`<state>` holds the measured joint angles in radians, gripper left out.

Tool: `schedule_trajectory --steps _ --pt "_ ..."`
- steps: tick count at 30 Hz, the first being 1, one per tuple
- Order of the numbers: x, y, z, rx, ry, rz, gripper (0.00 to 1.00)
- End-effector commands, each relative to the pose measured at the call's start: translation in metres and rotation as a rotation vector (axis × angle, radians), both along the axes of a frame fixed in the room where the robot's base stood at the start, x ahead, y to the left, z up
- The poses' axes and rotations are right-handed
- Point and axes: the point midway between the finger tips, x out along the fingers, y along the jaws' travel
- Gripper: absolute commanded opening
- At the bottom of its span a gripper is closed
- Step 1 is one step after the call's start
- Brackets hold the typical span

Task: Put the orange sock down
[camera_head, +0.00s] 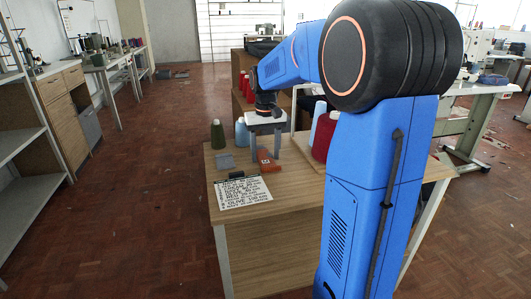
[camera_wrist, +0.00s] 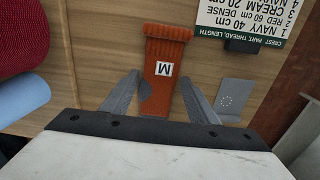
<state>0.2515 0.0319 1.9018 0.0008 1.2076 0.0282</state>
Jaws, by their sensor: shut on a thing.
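The orange sock (camera_head: 267,160) has a ribbed cuff and a white label marked M. In the wrist view the sock (camera_wrist: 166,48) lies lengthwise between the two grey fingers, cuff away from the palm. My gripper (camera_head: 265,148) points down over the wooden table (camera_head: 275,203) and is shut on the sock; in the wrist view the fingers (camera_wrist: 160,82) flank its lower part. The end of the sock towards the palm is partly hidden. I cannot tell whether the sock touches the table top or hangs just above it.
A printed list on a clipboard (camera_head: 243,192) lies at the near left of the table. A grey patch (camera_head: 226,161) lies behind it. An olive cone (camera_head: 217,134) and a blue cone (camera_head: 242,134) stand at the back left. A dark red cone (camera_head: 322,138) stands to the right.

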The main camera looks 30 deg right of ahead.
Motion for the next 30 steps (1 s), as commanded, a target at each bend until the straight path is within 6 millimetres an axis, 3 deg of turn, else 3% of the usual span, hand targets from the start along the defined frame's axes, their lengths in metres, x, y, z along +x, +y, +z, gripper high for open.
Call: schedule_trajectory --steps 2,3,5,17,30 --pt "0.000 0.000 -0.002 0.000 0.001 0.000 0.33" --pt "0.000 0.000 -0.002 0.000 0.000 0.000 0.63" --pt "0.000 0.000 -0.002 0.000 0.000 0.000 0.72" --pt "0.001 0.000 0.006 -0.001 -0.002 0.000 0.72" --pt "0.001 0.000 0.082 -0.001 -0.003 0.000 0.72"
